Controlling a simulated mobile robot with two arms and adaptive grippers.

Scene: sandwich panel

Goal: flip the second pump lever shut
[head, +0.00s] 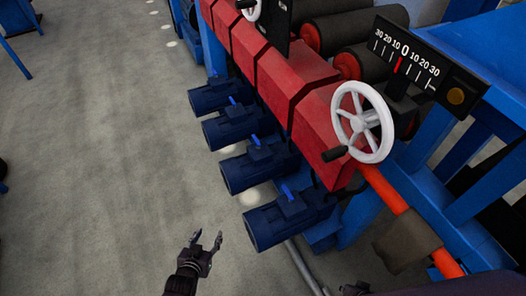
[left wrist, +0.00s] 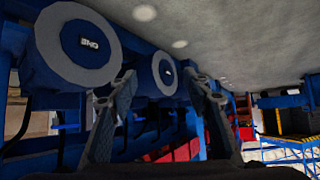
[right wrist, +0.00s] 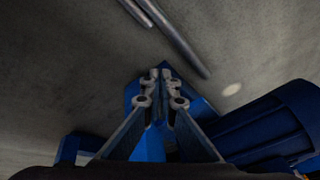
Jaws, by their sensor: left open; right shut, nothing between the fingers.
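Several blue pumps stand in a row along the red machine in the head view, including the nearest pump (head: 265,228), the one behind it (head: 240,175) and a farther one (head: 220,133). Small bright blue levers show on top, such as the nearest lever (head: 287,192) and the one behind it (head: 256,141); I cannot tell which are open or shut. My left gripper (head: 208,238) is open and empty, left of the nearest pump and apart from it. In the left wrist view its fingers (left wrist: 160,88) spread before round pump ends. My right gripper (right wrist: 161,82) is shut and empty, in front of a blue part.
A white handwheel (head: 362,122) with a black handle and a black dial plate (head: 405,52) stand above the nearest pump. An orange-red bar (head: 385,187) and blue frame lie to the right. The grey floor (head: 100,150) on the left is clear.

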